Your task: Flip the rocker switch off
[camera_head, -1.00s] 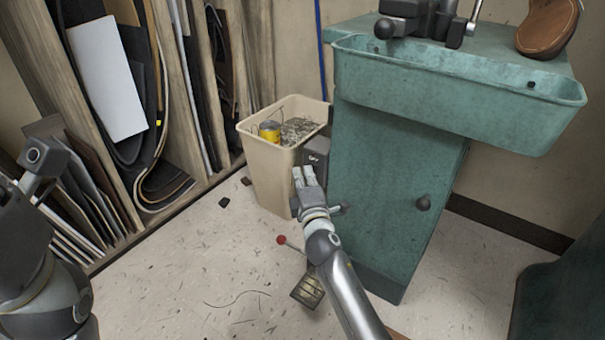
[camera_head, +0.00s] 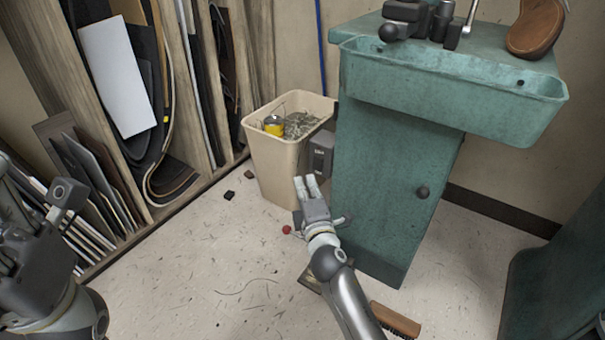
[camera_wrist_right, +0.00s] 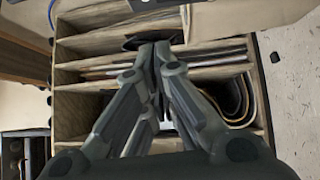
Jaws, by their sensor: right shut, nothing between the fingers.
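A grey switch box (camera_head: 320,152) is mounted on the left side of the green machine cabinet (camera_head: 385,190). The rocker on its face is too small to read as on or off. My right gripper (camera_head: 306,181) is just below and left of the box in the head view, its fingers pointing up; they look apart from the box. In the right wrist view, my right gripper (camera_wrist_right: 154,48) has its fingertips together with nothing between them. My left arm shows at the left edge of the head view; its finger state is unclear.
A beige bin (camera_head: 275,165) with scraps and a yellow can (camera_head: 273,125) stands close left of the switch box. Wooden racks (camera_head: 190,90) line the left wall.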

